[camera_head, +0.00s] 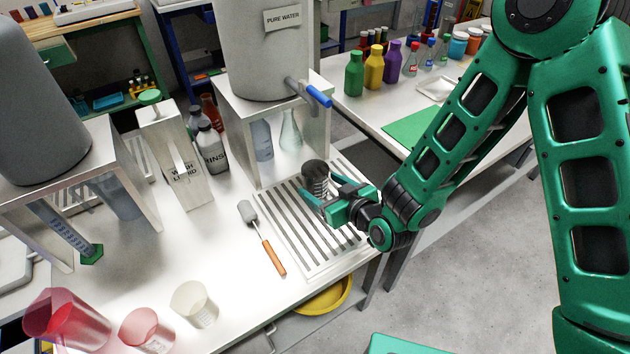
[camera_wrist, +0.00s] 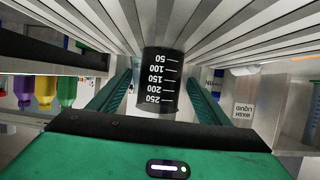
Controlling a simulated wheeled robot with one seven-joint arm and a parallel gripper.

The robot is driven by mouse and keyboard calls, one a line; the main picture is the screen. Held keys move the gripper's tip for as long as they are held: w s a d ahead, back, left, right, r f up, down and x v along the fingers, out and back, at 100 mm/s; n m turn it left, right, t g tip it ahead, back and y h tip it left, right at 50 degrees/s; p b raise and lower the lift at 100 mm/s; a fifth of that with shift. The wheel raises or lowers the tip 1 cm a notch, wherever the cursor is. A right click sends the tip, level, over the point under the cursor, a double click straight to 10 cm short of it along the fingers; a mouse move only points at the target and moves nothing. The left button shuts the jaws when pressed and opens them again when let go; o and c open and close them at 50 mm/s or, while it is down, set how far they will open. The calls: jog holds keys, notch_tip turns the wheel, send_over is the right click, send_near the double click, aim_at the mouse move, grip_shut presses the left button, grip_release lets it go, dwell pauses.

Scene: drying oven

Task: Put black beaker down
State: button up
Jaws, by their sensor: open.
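The black beaker (camera_head: 315,176) stands upright on the white slatted rack (camera_head: 290,238), near the front of the pure water stand. In the wrist view, which is upside down, the beaker (camera_wrist: 159,75) shows white volume marks, and its base appears to meet the slats. My gripper (camera_head: 323,193) is open, with one finger on each side of the beaker. In the wrist view, gaps show between the fingers (camera_wrist: 160,92) and the beaker. The gripper partly hides the lower beaker in the head view.
The pure water tank (camera_head: 265,50) with a blue-handled tap stands behind the rack. A brush with an orange handle (camera_head: 273,257) lies along the rack's left side. Wash bottles (camera_head: 210,148) and clear and pink beakers (camera_head: 150,328) stand to the left. Several coloured bottles (camera_head: 373,66) stand on the back table.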

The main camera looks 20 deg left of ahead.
aim_at(323, 187)
jog(key=shift+v, duration=2.35)
jog(key=w+d+r+m+h, duration=0.1)
jog(key=w+d+r+h, duration=0.2)
jog(key=d, duration=0.4)
jog(key=w+d+r+m+h, duration=0.1)
jog(key=w+d+r+h, duration=0.2)
jog(key=d, duration=0.5)
jog(key=s+d+r+m+g+h, duration=0.15)
jog(key=d+r, duration=0.25)
jog(key=d, duration=0.4)
jog(key=d+r+m+g+h, duration=0.1)
jog(key=d+r+m, duration=0.25)
jog(key=d, duration=0.45)
jog(key=s+d+r+m+g+h, duration=0.25)
jog(key=s+d+r, duration=0.25)
jog(key=s+d, duration=0.45)
jog(key=s+d+m+g, duration=0.2)
jog(key=s+d+m, duration=0.1)
jog(key=s+d, duration=0.3)
jog(key=s+d+f+m+g, duration=0.1)
jog(key=s+d+m, duration=0.3)
jog(key=s, duration=0.6)
jog(key=shift+s+d+f+g+y, duration=0.3)
jog(key=shift+d+g+y, duration=0.15)
jog(key=shift+d, duration=0.5)
